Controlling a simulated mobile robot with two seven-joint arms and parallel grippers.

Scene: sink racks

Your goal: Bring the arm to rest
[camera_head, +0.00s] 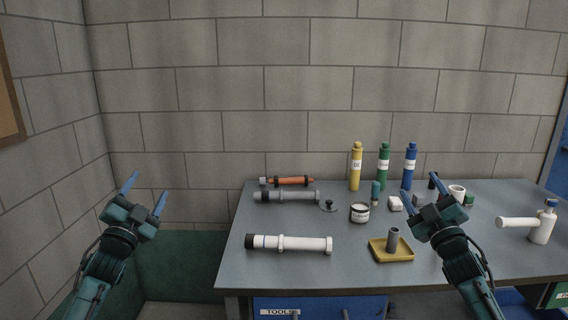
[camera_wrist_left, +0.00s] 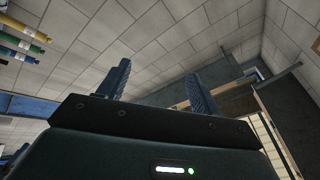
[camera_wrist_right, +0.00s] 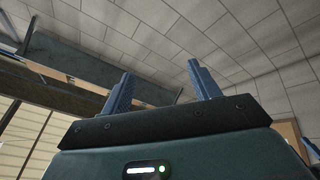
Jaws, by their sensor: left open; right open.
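My left gripper (camera_head: 146,194) is at the left of the head view, raised in front of the wall and off to the left of the table. Its two blue fingers are apart with nothing between them. The left wrist view shows the same open fingers (camera_wrist_left: 158,90) against the wall. My right gripper (camera_head: 421,186) is raised over the right half of the table in the head view, fingers pointing up. The right wrist view shows its fingers (camera_wrist_right: 162,88) apart and empty. Both arms come up from the bottom edge of the head view.
A white spray-like bottle (camera_head: 542,226) stands at right.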

